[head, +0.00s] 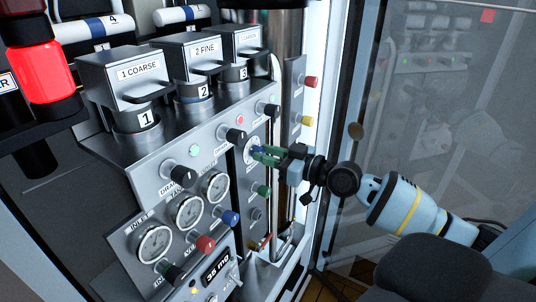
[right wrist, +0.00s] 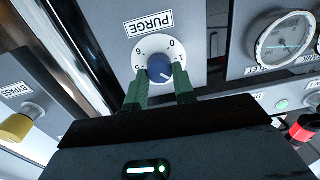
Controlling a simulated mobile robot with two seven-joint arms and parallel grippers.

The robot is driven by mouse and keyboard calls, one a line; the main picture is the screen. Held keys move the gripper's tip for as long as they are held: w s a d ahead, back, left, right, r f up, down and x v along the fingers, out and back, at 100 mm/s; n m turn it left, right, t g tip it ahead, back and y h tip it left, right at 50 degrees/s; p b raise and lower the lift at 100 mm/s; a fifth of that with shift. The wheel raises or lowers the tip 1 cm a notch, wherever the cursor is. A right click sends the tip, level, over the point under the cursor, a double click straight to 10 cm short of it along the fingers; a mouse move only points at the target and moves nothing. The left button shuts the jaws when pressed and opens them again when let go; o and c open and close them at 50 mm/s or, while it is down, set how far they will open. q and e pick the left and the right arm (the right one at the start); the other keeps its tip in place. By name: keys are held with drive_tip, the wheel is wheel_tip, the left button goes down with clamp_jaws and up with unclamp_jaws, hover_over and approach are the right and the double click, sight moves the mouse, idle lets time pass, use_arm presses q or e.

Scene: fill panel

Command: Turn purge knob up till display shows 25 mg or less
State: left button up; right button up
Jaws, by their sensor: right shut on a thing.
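The purge knob (right wrist: 160,68) is blue, on a white numbered dial (right wrist: 157,47) under an upside-down PURGE label (right wrist: 149,24) in the right wrist view. My right gripper (right wrist: 160,84) has its green fingers on either side of the knob and is shut on it. In the head view the right gripper (head: 265,155) reaches the panel from the right and mostly hides the knob. The white pointer mark on the knob sits toward the lower right, near the 1. The small display (head: 217,267) at the bottom of the panel seems to read 55 mg; its first digit is unsure. My left gripper is not in view.
Labelled canisters (head: 130,80) stand above. A glass door (head: 420,110) stands open space to the right of the panel.

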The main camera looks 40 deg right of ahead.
drive_tip(key=shift+m, duration=0.3)
drive_tip(key=shift+f+m, duration=0.1)
drive_tip(key=shift+m, duration=4)
drive_tip(key=o, duration=1)
drive_tip(key=shift+s+d, duration=0.1)
